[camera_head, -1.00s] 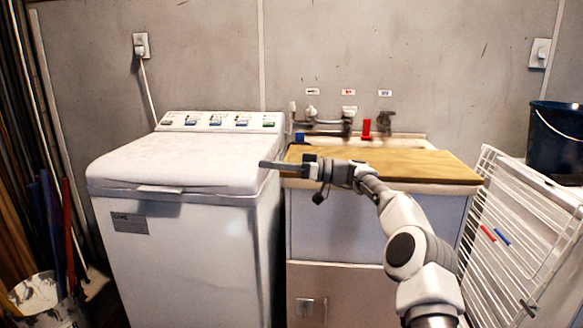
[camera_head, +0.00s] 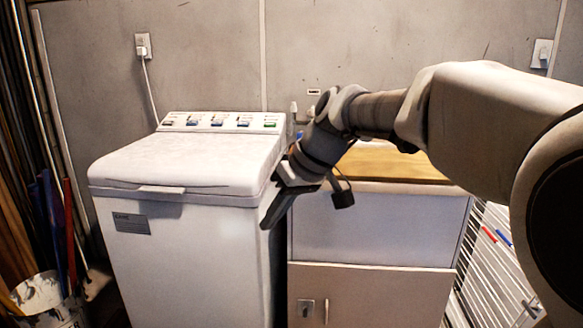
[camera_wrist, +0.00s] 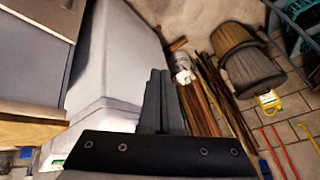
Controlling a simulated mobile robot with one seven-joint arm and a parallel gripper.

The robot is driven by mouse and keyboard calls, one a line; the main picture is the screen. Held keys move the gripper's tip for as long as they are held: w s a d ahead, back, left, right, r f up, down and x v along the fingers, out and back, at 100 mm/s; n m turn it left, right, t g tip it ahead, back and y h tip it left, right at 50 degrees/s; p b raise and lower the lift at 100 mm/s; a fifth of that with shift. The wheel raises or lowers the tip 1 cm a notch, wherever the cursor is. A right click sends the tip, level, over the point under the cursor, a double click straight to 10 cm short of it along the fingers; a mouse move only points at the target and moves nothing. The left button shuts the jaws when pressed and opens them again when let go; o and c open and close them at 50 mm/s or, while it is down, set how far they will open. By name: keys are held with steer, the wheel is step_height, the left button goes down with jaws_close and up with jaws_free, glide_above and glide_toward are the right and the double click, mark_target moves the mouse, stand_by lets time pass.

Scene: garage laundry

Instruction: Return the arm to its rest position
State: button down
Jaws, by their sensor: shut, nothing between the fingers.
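My gripper (camera_head: 272,208) hangs in front of the right front edge of the washing machine in the head view, pointing down and to the left. Its fingers are together with nothing between them. They also show shut in the wrist view (camera_wrist: 160,88), pointing away from the camera. My arm reaches in from the right, large and close to the head camera, and bends down at the wrist. It hides the taps and much of the wooden board.
The white washing machine (camera_head: 185,165) stands left of the sink cabinet (camera_head: 375,228), topped by a wooden board (camera_head: 385,163). A white rack (camera_head: 490,265) leans at right. A bucket (camera_head: 42,295) and poles stand at left.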

steer(key=s+d+f+m+t+h, duration=0.2)
steer(key=s+d+f+m+h, duration=0.15)
steer(key=s+d, duration=0.65)
steer(key=s+d+f+m+t+h, duration=0.15)
steer(key=s+d+f+m, duration=0.25)
steer(key=s+d, duration=0.6)
step_height(320, 180, up, 28)
steer(key=s+a+p, duration=0.1)
steer(key=a+p, duration=0.1)
steer(key=p, duration=2.6)
steer(key=shift+s+a+r+h+p, duration=0.25)
steer(key=shift+s+h+p, duration=0.05)
steer(key=shift+h, duration=0.1)
